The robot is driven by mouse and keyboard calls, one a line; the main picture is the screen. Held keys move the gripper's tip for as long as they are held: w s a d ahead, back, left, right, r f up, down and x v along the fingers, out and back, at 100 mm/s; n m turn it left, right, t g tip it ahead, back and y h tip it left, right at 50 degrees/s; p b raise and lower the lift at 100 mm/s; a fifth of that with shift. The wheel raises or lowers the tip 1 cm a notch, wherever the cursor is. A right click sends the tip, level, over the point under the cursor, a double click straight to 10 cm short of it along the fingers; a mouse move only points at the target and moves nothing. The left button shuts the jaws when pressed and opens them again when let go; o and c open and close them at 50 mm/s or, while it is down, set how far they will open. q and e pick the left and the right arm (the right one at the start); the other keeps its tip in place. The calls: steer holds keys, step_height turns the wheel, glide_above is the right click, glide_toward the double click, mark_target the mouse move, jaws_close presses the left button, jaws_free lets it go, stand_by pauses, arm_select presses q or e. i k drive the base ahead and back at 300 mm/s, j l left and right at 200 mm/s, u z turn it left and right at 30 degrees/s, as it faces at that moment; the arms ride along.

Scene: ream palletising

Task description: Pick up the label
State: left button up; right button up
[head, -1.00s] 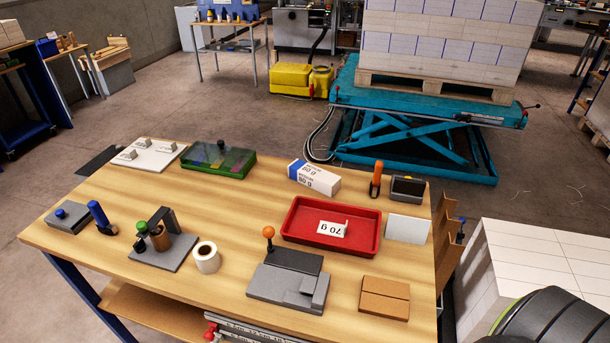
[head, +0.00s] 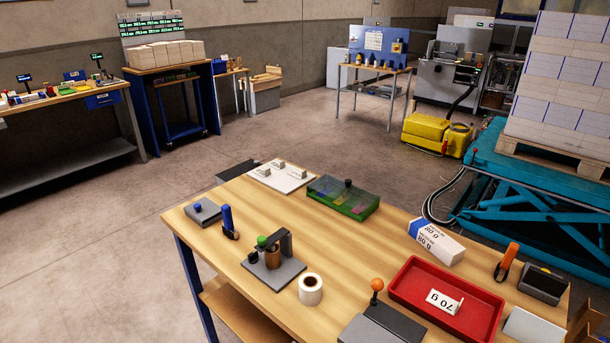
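A small white label marked "70 g" (head: 444,301) lies in the red tray (head: 402,292) on the wooden table (head: 230,240), towards the right of the head view. The label's print reads upside down from here. Neither of my grippers is in the head view.
Around the tray are a white-and-blue box (head: 436,241), an orange-handled tool (head: 507,262) and a grey device with an orange knob (head: 385,325). A white roll (head: 311,289), a stamp stand (head: 273,262) and a green case (head: 343,197) stand further left. A teal lift table (head: 540,165) with a loaded pallet stands behind.

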mark_target(274, 163)
steer(key=i+j, duration=0.1)
steer(key=j, duration=0.25)
steer(key=i+j, duration=0.15)
steer(key=j, duration=0.25)
steer(key=i+j, duration=0.1)
steer(key=j, duration=0.25)
steer(key=i+j+z, duration=0.1)
steer(key=j, duration=0.25)
steer(key=i+j, duration=0.15)
steer(key=j, duration=0.25)
